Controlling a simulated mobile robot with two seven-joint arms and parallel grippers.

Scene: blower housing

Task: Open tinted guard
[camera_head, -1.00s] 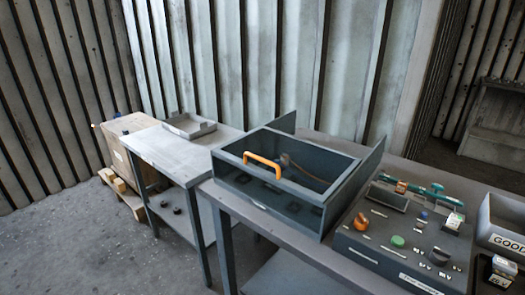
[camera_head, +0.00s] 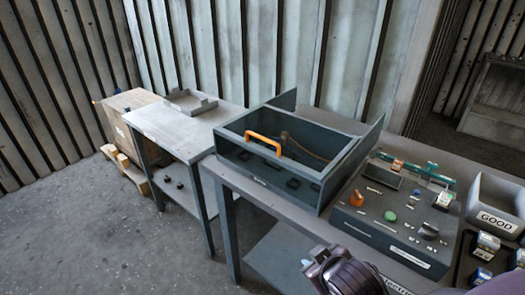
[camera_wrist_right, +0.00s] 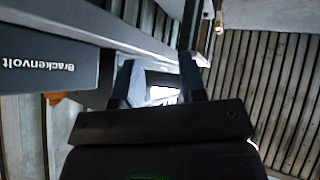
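The tinted guard (camera_head: 300,137) is a dark see-through cover on the blower housing (camera_head: 258,175), a dark box on the workbench. It appears down over the box. Its orange handle (camera_head: 265,143) arches up at the front edge. Part of my right arm (camera_head: 345,272) shows at the bottom of the head view, in front of the bench and apart from the handle. In the right wrist view my right gripper (camera_wrist_right: 159,78) is open, with a gap between its fingers and nothing seen held. My left gripper is not in view.
A control panel (camera_head: 385,232) with knobs and buttons lies right of the housing, near my right arm. A GOOD bin (camera_head: 494,209) stands farther right. A side table (camera_head: 165,130) carries a shallow tray (camera_head: 190,102). The right wrist view shows a dark panel lettered Brackenvolt (camera_wrist_right: 40,60).

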